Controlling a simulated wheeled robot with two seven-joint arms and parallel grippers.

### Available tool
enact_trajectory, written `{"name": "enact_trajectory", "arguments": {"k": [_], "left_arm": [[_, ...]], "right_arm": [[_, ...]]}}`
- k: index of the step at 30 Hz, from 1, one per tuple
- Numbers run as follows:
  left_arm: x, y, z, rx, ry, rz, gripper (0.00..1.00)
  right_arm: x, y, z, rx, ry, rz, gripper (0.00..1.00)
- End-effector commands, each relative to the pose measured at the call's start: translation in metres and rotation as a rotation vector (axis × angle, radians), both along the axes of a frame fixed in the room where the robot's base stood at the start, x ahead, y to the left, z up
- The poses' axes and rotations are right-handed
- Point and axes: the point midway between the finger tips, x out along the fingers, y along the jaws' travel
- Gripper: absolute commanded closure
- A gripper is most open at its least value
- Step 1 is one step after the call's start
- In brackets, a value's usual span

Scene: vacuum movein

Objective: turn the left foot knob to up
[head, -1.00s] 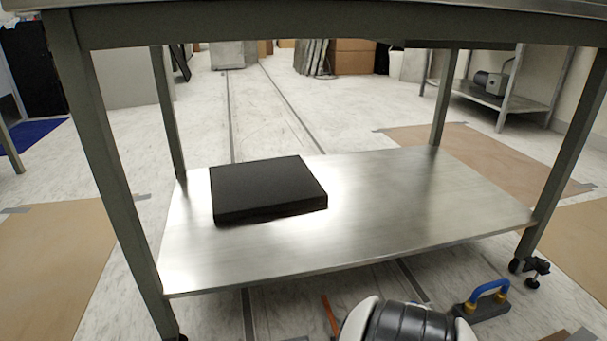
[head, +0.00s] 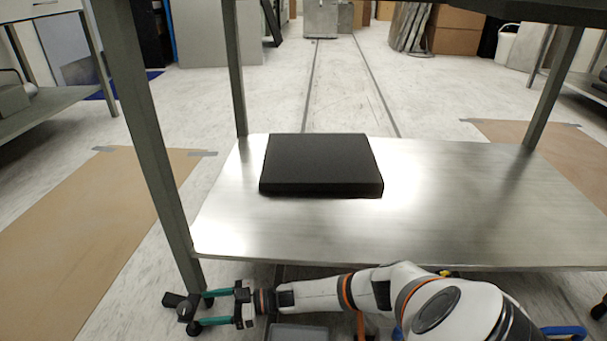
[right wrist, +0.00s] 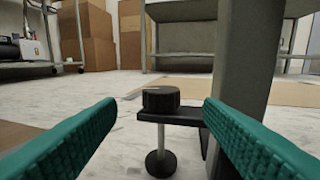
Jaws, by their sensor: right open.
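The left foot knob (right wrist: 161,97) is a round black knob on a bracket beside the table's left front leg (right wrist: 241,95). A thin pale mark shows at the left of its top. Below it, a thin rod runs down to a round black foot (right wrist: 160,163). In the head view the knob (head: 185,309) is small and partly hidden. My right gripper (head: 205,308) has teal fingers, open on both sides of the knob's line. In the right wrist view, the knob shows between the fingertips, apparently ahead of them and untouched. My left gripper is not in view.
The table's lower metal shelf (head: 450,200) carries a black flat box (head: 320,163) and lies just beyond my right arm. A cardboard sheet (head: 90,240) lies on the floor at left. Another shelf unit (head: 50,108) stands further left.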

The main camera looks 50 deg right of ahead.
Motion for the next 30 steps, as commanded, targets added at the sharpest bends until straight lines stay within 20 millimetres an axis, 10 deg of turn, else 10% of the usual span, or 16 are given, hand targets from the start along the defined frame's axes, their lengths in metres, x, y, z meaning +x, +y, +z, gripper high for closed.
{"name": "enact_trajectory", "arguments": {"k": [15,30], "left_arm": [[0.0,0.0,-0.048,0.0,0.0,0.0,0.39],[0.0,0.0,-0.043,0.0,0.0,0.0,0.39]], "right_arm": [[0.057,0.068,-0.002,0.003,-0.003,-0.014,0.39],[0.059,0.062,0.0,0.009,0.003,-0.405,0.39]]}}
